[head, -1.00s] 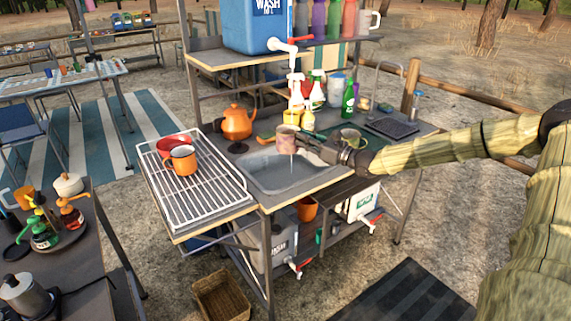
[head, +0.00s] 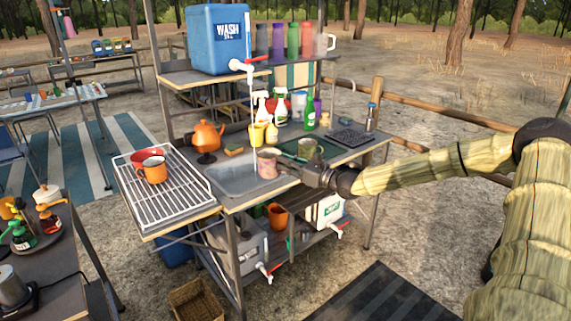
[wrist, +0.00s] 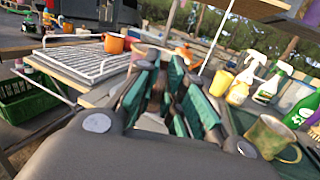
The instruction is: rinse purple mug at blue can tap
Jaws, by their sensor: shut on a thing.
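The purple mug (head: 267,167), pinkish in the head view, is held by my gripper (head: 285,168) over the right part of the sink (head: 225,180). The blue can (head: 218,40), marked WASH, stands on the upper shelf. Its white tap (head: 240,66) has a red lever. A thin pale stream (head: 253,110) falls from the tap toward the sink, close to the mug's left side; I cannot tell whether it enters the mug. In the wrist view my gripper's teal finger pads (wrist: 168,95) show, and the mug is mostly hidden behind them.
A drying rack (head: 165,190) left of the sink holds an orange mug (head: 153,172) and a red bowl. An orange kettle (head: 207,136) stands behind the sink. Spray bottles and a yellow cup (head: 257,134) stand behind the mug. A green mug (head: 308,148) stands right, near my gripper.

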